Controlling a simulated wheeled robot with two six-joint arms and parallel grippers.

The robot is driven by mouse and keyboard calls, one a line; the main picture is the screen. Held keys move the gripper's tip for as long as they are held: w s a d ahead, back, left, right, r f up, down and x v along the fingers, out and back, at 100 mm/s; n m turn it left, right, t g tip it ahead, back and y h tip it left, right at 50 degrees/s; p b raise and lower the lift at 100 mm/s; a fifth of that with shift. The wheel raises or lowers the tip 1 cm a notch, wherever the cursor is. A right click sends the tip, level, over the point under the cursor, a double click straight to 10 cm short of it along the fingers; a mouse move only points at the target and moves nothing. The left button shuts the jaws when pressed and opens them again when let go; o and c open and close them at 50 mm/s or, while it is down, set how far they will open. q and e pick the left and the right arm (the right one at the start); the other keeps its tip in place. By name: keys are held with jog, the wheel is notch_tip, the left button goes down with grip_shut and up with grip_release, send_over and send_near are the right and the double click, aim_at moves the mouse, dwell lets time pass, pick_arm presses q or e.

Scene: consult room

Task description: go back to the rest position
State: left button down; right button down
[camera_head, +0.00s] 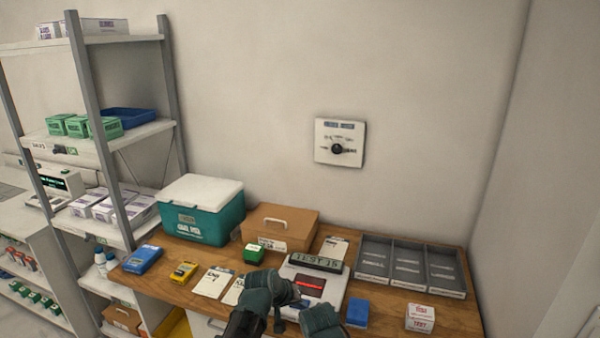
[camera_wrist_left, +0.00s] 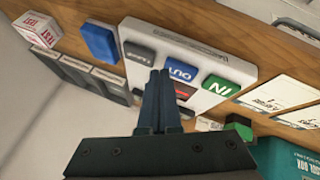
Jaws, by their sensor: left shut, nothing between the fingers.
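My left gripper (camera_head: 292,298) is shut and empty, low over the front of a white device in the head view. In the left wrist view its two dark fingers (camera_wrist_left: 160,74) lie together in front of the device (camera_wrist_left: 190,55). I cannot tell whether they touch it.
The wooden desk (camera_head: 385,317) holds a teal cool box (camera_head: 208,225), a brown case (camera_head: 285,238), a grey divided tray (camera_head: 372,268), a blue block (camera_head: 357,312), a white-and-red TEST box (camera_head: 420,318), a green box (camera_head: 253,253) and cards. Shelving (camera_head: 85,90) stands left.

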pick_arm(q)
jog(key=s+a+f+m+g+y, duration=0.2)
jog(key=s+a+g+y, duration=0.1)
jog(key=s, duration=0.7)
jog(key=s+a+f+m+g+y, duration=0.2)
jog(key=s+a+g+y, duration=0.1)
jog(key=s, duration=0.7)
jog(key=shift+s, duration=0.3)
